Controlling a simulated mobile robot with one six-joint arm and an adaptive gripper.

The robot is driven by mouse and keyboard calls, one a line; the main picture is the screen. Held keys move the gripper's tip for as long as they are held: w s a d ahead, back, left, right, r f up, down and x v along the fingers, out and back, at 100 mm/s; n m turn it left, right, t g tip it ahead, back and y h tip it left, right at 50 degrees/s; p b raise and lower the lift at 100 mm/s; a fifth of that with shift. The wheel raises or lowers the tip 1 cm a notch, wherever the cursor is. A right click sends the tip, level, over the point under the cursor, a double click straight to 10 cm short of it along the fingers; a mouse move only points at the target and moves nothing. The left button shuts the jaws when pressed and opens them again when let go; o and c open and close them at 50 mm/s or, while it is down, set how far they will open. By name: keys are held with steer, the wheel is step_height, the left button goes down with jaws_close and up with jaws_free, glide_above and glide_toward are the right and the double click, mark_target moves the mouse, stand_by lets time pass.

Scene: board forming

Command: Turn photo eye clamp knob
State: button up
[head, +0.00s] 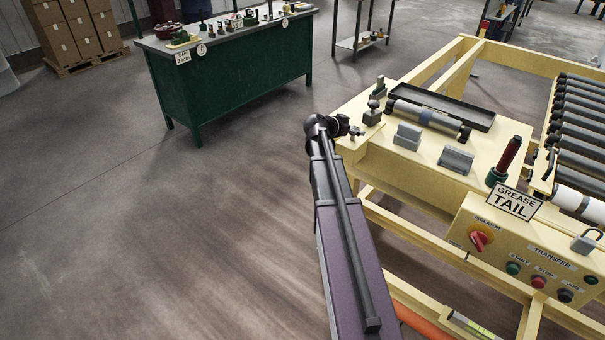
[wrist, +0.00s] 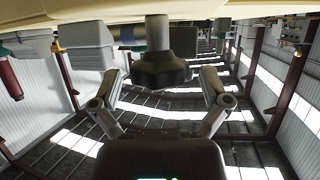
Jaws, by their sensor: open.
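The wrist view appears upside down, with the table edge along the top. In it, a dark, wide-headed knob (wrist: 160,72) on a grey stem lies between the two fingertips of my gripper (wrist: 161,88). The fingers are spread apart, with a gap on each side of the knob. In the head view my gripper (head: 355,130) is at the left corner of the cream table, close to a small dark clamp piece with a grey top (head: 373,113). This seems to be the same knob. Contact cannot be judged there.
On the cream table (head: 415,172) are grey blocks (head: 408,136), a grey roller (head: 428,117), a black tray (head: 442,105) and an upright red handle (head: 509,154). A control panel (head: 528,258) is at the front. Floor on the left is clear up to the green bench (head: 235,90).

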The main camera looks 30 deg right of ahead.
steer(key=shift+w+m+g+y, duration=0.1)
steer(key=shift+m+g+y, duration=0.3)
steer(key=shift+m+g, duration=2.75)
steer(key=p+v, duration=0.6)
steer(key=v, duration=0.8)
steer(key=s+a+f+n+t+y+b, duration=0.1)
steer(key=s+a+f+n+y+b, duration=0.2)
steer(key=a+f, duration=0.5)
steer(key=s+a+f+n+t+y+b, duration=0.2)
steer(key=s+a+f+n+y+b, duration=0.1)
steer(key=s+a+f+n+b, duration=0.2)
steer(key=shift+s+a+f+n+y, duration=0.3)
steer(key=shift+s+a+f+n, duration=0.85)
steer(key=shift+a+f+n, duration=0.9)
steer(key=shift+d+r+n, duration=0.3)
steer(key=shift+d+r, duration=0.1)
steer(key=s+a+r+n+t+y+p, duration=0.1)
steer(key=s+a+n+y+p, duration=0.4)
steer(key=s+a+n, duration=0.5)
steer(key=s+a+r+y, duration=0.1)
steer(key=a, duration=0.4)
steer(key=shift+r, duration=0.4)
